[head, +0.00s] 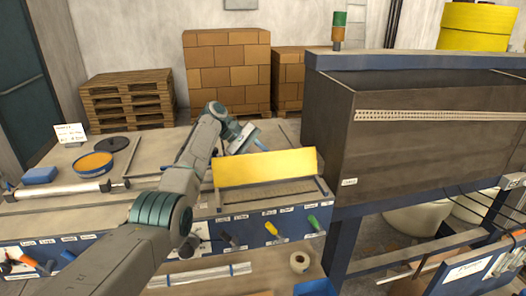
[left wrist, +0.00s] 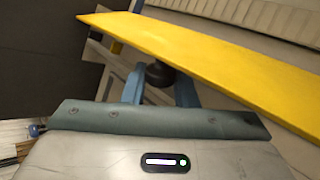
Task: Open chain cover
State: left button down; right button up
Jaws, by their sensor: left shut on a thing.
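The yellow chain cover (head: 265,167) stands tilted up along the back of a long tray on the bench, with the strip in front of it exposed. It also crosses the upper part of the left wrist view (left wrist: 225,55). My left gripper (head: 263,146) is at the cover's upper edge, partly hidden behind it. In the left wrist view its two blue fingers (left wrist: 160,85) are on either side of a dark round knob (left wrist: 160,73) under the cover, and they are shut on it. My right gripper is not in view.
A large dark brown cabinet (head: 325,140) rises close on the right of the cover. Screwdrivers with coloured handles (head: 272,229) hang along the bench front. An orange-topped round container (head: 94,165) and a blue block (head: 40,175) lie at the left.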

pick_arm(q)
jog(key=shift+d+f+g, duration=0.1)
jog(key=shift+f+g, duration=0.3)
jog(key=shift+f, duration=0.25)
jog(key=shift+f+n, duration=0.1)
jog(key=shift+n, duration=0.2)
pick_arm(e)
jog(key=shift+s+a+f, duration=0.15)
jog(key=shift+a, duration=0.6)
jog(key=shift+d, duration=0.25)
pick_arm(q)
jog(key=c, duration=1.3)
grip_release()
jog(key=shift+o, duration=0.7)
jog(key=shift+d, duration=0.1)
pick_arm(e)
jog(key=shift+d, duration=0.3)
pick_arm(q)
jog(key=shift+r, duration=0.2)
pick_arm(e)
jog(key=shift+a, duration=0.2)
